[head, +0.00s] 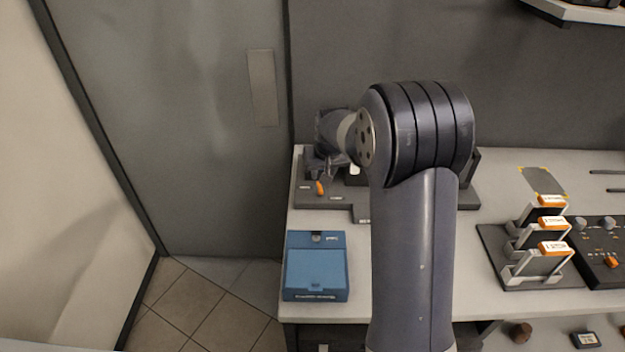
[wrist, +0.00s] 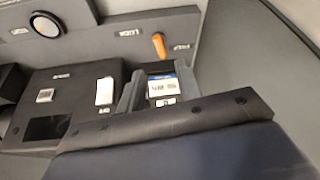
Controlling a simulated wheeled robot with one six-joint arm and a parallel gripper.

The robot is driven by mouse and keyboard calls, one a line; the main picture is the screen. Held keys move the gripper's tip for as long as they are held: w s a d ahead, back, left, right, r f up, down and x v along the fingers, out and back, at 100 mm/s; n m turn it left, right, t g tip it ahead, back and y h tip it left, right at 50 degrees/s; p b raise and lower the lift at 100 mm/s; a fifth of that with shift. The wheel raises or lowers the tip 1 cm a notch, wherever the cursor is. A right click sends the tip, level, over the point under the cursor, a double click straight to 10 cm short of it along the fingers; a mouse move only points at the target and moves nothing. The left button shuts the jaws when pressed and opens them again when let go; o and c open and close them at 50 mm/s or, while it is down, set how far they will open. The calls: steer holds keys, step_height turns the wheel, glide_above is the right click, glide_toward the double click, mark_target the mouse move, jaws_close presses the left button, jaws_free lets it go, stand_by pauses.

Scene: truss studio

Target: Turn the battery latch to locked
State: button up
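The battery latch is a small orange lever (wrist: 159,45) on a dark grey panel, between two small white labels that I cannot read surely. In the wrist view it stands roughly upright, just beyond my fingertips and apart from them. It also shows in the head view (head: 320,187), on the dark station at the bench's left end. A battery (wrist: 162,88) with a white and blue label shows between my fingers. My gripper (wrist: 160,78) appears open, with a dark finger on each side of the battery; no firm hold shows. In the head view my arm hides the fingertips.
A blue box (head: 316,265) lies at the bench's front left. A rack with orange-labelled holders (head: 527,272) and a dark control panel (head: 607,262) stand to the right. A round white button (wrist: 46,24) and a white tag (wrist: 105,91) are on the station.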

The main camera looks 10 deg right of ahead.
mark_target(320, 187)
steer(key=p+x, duration=0.2)
steer(key=x, duration=0.8)
steer(key=shift+s+f, duration=0.1)
steer(key=shift+f, duration=0.05)
steer(key=shift+c, duration=0.3)
jaws_close()
